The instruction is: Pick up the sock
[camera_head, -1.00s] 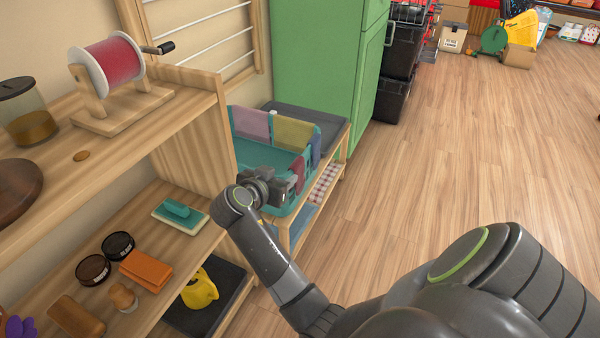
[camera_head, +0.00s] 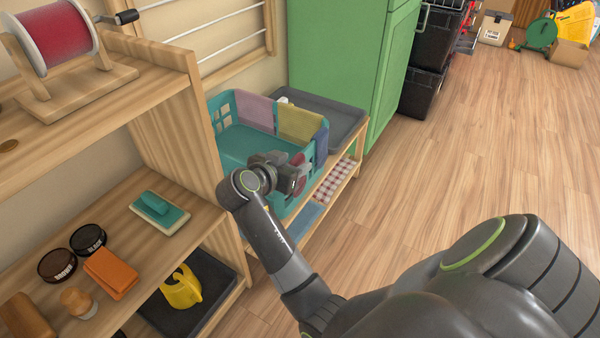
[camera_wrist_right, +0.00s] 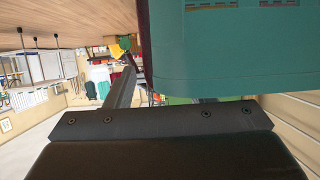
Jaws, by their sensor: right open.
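A teal laundry basket (camera_head: 243,143) stands on a low wooden bench, with cloths hung over its rim. A dark red item (camera_head: 301,173), which looks like the sock, hangs at the basket's near side, partly hidden by my right gripper. My right gripper (camera_head: 296,178) is open and close in front of it; I cannot tell whether they touch. In the right wrist view the basket's teal wall (camera_wrist_right: 230,50) fills the upper right, with a dark red strip (camera_wrist_right: 144,40) along its left edge. My left gripper is not in view.
A mauve cloth (camera_head: 256,112), a mustard cloth (camera_head: 300,124) and a blue cloth (camera_head: 321,146) hang on the basket. A grey tray (camera_head: 340,115) lies behind it. The wooden shelf unit (camera_head: 180,130) is close on the left.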

